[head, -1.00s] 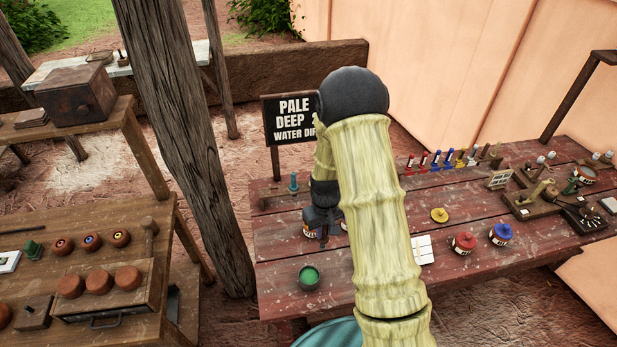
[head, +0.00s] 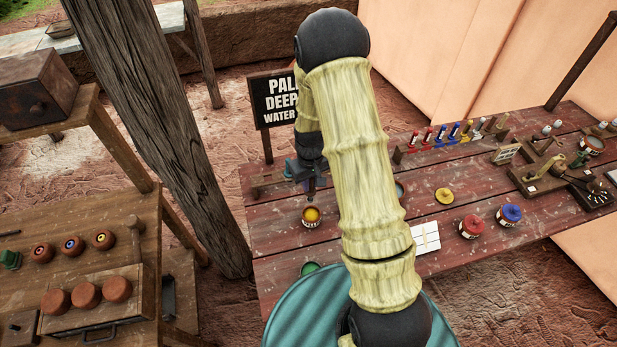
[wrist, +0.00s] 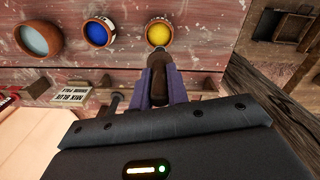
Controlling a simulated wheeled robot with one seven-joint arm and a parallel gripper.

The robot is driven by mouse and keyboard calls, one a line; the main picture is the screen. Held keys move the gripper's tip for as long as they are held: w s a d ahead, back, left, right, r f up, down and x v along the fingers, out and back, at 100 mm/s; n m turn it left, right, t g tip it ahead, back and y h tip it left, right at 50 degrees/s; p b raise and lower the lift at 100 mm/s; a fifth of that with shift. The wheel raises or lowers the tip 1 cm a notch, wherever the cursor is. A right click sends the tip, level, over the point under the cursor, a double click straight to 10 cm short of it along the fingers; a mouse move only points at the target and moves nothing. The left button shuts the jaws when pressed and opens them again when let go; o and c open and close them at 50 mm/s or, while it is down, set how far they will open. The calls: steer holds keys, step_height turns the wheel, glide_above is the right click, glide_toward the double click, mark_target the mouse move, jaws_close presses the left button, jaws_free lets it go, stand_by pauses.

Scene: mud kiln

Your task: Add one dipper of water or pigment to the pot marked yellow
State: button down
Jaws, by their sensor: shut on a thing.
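A small pot with yellow contents (head: 312,217) stands on the red plank table, directly below my gripper (head: 309,183) in the head view. In the wrist view the yellow pot (wrist: 159,34) is just past my fingertips. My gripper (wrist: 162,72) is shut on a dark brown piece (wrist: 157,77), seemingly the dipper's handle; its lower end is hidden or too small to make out. In the wrist view a blue-filled pot (wrist: 97,32) and a pale blue-grey pot (wrist: 39,39) stand left of the yellow one. Any label on the yellow pot is unreadable.
A dark lettered sign (head: 277,98) stands behind the table. A wooden post (head: 150,130) is left. My arm hides the table's middle.

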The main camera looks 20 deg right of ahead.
mark_target(311, 200)
steer(key=shift+s+d, duration=0.1)
steer(key=shift+s, duration=0.3)
steer(key=shift+f+b, duration=0.3)
steer(key=shift+w+f+b, duration=0.1)
steer(key=shift+f+b, duration=1.55)
steer(key=shift+f, duration=0.8)
steer(key=shift+r, duration=0.1)
steer(key=shift+f+b, duration=1.55)
steer(key=shift+f, duration=0.6)
